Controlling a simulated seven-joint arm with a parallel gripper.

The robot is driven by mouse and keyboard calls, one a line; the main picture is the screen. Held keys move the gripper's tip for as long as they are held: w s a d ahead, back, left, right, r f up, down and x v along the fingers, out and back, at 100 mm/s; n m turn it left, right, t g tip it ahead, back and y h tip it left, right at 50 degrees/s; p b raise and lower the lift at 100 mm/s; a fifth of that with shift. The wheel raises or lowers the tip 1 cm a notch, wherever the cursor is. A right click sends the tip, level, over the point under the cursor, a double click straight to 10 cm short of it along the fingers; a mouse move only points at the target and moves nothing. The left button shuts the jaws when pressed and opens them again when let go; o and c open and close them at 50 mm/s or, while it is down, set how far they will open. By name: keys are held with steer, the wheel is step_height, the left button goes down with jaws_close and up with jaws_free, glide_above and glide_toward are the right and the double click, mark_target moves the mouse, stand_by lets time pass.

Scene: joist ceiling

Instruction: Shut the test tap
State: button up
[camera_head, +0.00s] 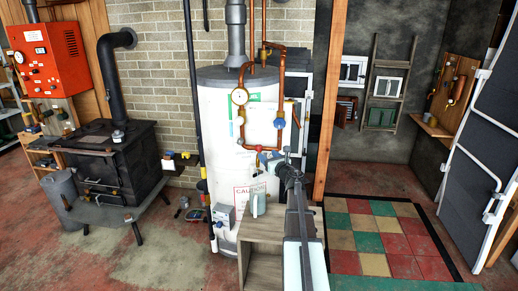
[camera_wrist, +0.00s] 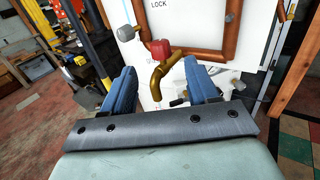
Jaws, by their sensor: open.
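The test tap shows in the wrist view as a red handle (camera_wrist: 160,47) on a brass body with a curved spout (camera_wrist: 168,74). It hangs below the copper pipe loop on the white water tank. My gripper (camera_wrist: 163,82) is open, with one blue finger on each side of the spout in the picture. The red handle stands above the fingertips, and I see no contact. In the head view my gripper (camera_head: 270,157) is in front of the tank at the foot of the loop, and my arm and gripper hide most of the tap there.
A wooden stand (camera_head: 262,262) with a jug (camera_head: 259,203) is below my arm. A wooden post (camera_head: 329,100) stands close on the right. A black stove (camera_head: 105,150) is left.

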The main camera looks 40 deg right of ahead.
mark_target(260, 149)
steer(key=w, duration=0.3)
steer(key=w+d, duration=0.1)
steer(key=w, duration=0.5)
steer(key=shift+w+d, duration=0.3)
steer(key=shift+d, duration=0.1)
steer(key=c, duration=0.9)
steer(key=shift+m+h, duration=0.3)
steer(key=shift+h, duration=0.1)
steer(key=shift+a+m+h, duration=0.1)
steer(key=shift+m+h, duration=0.2)
steer(key=shift+h, duration=0.2)
steer(key=shift+m+g+h, duration=0.7)
steer(key=shift+m+h, duration=0.2)
steer(key=shift+h, duration=0.4)
